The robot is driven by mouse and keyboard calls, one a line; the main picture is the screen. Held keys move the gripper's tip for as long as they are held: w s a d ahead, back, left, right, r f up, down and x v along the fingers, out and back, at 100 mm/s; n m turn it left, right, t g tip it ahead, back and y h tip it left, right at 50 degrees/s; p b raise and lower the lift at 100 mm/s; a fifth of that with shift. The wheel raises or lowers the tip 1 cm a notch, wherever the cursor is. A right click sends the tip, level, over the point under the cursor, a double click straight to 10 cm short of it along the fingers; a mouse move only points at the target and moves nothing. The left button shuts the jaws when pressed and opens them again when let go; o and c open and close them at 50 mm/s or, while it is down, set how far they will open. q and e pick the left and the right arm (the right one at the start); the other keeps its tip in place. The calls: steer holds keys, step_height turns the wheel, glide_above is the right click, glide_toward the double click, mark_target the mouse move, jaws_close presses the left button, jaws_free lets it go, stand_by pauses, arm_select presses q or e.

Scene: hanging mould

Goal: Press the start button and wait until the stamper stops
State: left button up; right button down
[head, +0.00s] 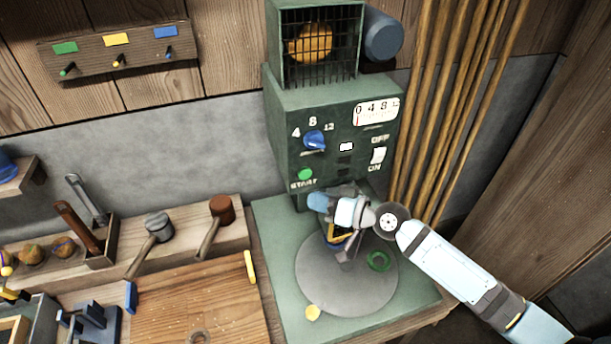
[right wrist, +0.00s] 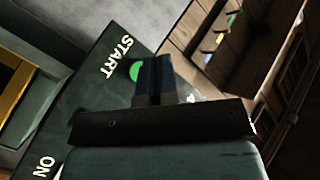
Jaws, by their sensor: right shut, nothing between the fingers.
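The green start button (head: 305,174) sits low on the left of the green machine's front panel (head: 355,180), above the word START. My right gripper (head: 314,200) is just below and right of it, shut and empty. In the right wrist view, the dark blue fingers (right wrist: 153,72) are together and overlap the edge of the green button (right wrist: 136,70); I cannot tell whether they touch it. The stamper (head: 340,238), with a yellow edge, is partly hidden behind my wrist, over the round grey plate (head: 325,285). My left gripper is not in view.
The panel carries a blue knob (head: 313,140), a white switch (head: 378,155) and a dial (head: 376,110). A green ring (head: 379,261) and a yellow piece (head: 313,313) lie at the plate. Wooden poles (head: 440,110) stand right. Mallets (head: 158,226) lie left.

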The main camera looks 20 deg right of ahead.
mark_target(305, 174)
steer(key=shift+w+b, duration=0.75)
steer(key=shift+w, duration=1.35)
stand_by(0.4)
steer(key=shift+w+b, duration=0.35)
steer(key=shift+w, duration=0.1)
